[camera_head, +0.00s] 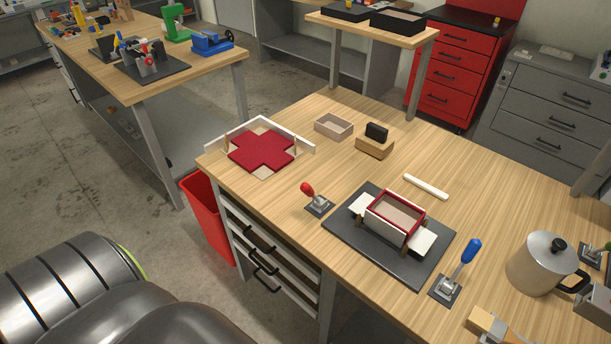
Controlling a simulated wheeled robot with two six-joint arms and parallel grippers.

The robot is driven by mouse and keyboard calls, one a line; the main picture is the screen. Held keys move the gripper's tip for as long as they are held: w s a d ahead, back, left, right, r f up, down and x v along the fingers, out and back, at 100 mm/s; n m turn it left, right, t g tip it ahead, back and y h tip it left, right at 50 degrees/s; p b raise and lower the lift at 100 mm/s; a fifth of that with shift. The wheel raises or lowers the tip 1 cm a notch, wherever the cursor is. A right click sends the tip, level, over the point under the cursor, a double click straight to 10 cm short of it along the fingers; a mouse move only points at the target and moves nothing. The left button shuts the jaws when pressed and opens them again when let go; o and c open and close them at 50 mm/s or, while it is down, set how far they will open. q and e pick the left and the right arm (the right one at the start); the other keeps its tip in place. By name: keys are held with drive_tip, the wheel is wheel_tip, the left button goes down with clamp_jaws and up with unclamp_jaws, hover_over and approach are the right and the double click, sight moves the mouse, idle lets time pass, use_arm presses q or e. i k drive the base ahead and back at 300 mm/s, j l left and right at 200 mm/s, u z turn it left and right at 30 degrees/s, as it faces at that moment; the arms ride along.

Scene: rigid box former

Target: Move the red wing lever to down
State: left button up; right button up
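The red wing lever (307,189) is a short handle with a red grip on a small grey base plate (320,207). It stands on the wooden bench, left of the dark forming plate. Its grip is raised above the base and leans to the upper left. A similar lever with a blue grip (470,251) stands at the plate's right front corner, raised and leaning right. Large dark rounded arm links of mine fill the lower left corner.
The box former's dark plate (345,238) carries a red-edged open box (396,215) between white flaps. A red cross-shaped blank (262,150) lies at the bench's left. A metal pot (541,265) stands right. A wooden block with a black top (376,140) and a white stick (426,186) lie behind.

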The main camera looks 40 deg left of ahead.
sight(312, 195)
drive_tip(key=l+u, duration=0.2)
drive_tip(key=u, duration=0.25)
drive_tip(key=k+l+u, duration=0.15)
drive_tip(key=u, duration=0.3)
drive_tip(key=k+l+u, duration=0.1)
drive_tip(key=u, duration=0.4)
